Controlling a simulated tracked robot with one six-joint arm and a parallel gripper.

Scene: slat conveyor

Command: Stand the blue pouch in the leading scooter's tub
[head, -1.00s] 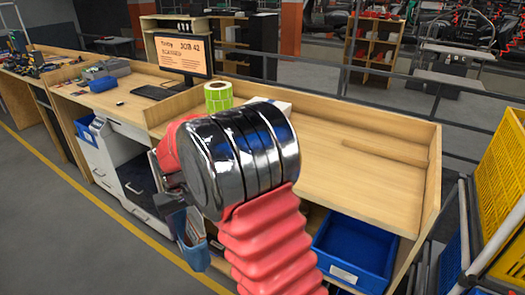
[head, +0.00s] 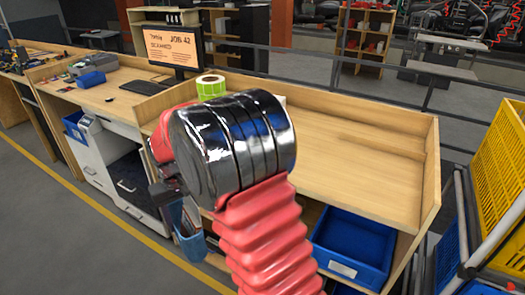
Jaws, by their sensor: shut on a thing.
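My gripper (head: 174,200) is at the lower left of centre in the head view, partly hidden behind my own arm. It is shut on the blue pouch (head: 190,244), which hangs below it, clear of the floor and in front of the workbench. The pouch's upper part is partly covered by the gripper, and its exact tilt is hard to tell. No scooter or tub shows in this view.
A wooden workbench (head: 350,150) runs behind my arm, with a green label roll (head: 211,87) and a monitor (head: 173,46) on it. A blue bin (head: 352,250) sits below at right. Yellow crates (head: 500,160) stand at the right edge. Grey floor is open at lower left.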

